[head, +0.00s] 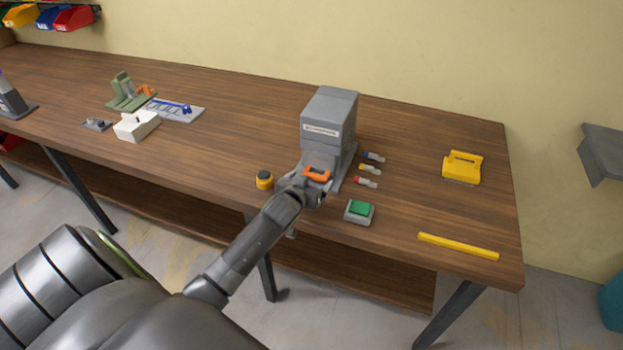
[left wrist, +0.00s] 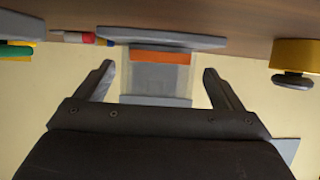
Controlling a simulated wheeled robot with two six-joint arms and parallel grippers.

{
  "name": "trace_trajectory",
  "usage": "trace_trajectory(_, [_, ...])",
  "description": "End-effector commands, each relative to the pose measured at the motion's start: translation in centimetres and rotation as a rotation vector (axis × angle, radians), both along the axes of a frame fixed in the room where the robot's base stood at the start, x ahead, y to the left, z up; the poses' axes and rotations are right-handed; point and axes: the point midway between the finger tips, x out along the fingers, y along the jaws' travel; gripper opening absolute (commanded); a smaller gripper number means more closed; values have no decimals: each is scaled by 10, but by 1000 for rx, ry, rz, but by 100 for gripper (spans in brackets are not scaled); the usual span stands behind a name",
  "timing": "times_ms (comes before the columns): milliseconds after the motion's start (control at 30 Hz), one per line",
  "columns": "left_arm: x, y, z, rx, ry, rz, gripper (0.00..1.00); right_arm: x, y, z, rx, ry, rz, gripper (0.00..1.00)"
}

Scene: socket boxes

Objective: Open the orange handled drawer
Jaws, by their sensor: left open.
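A grey cabinet (head: 329,118) with a white label stands on the wooden table. Its orange drawer handle (head: 317,174) is low on the front and shows also as an orange bar in the left wrist view (left wrist: 160,57). My left gripper (head: 318,188) is right at the handle. In the left wrist view its two fingers (left wrist: 158,73) are spread wide, one on each side of the handle, with nothing between them that they grip. I see no clear contact. The drawer front is partly hidden by the gripper in the head view. My right gripper is not seen.
A yellow and black button (head: 264,180) stands left of the gripper, a green-topped box (head: 359,212) right of it. Several small coloured connectors (head: 369,169) lie beside the cabinet. A yellow tool (head: 462,166) and yellow bar (head: 458,246) lie farther right.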

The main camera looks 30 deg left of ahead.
Motion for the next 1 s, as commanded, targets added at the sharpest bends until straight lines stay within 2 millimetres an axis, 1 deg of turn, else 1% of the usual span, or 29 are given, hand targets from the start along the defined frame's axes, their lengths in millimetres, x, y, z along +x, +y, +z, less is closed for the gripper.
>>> trace_trajectory(33, [6, 1, -2, 0, 0, 0, 89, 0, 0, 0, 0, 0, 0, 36])
trace_trajectory(100, [11, 3, -5, 0, 1, 1, 89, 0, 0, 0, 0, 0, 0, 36])
trace_trajectory(233, [18, 4, -7, 0, -1, 0, 89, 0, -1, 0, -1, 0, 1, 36])
trace_trajectory(600, [21, 5, -9, 0, 0, 0, 89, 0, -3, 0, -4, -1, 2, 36])
trace_trajectory(667, [20, 5, -9, 0, 0, 0, 83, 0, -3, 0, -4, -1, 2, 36])
trace_trajectory(1000, [20, 5, -9, 0, 0, 0, 38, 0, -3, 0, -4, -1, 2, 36])
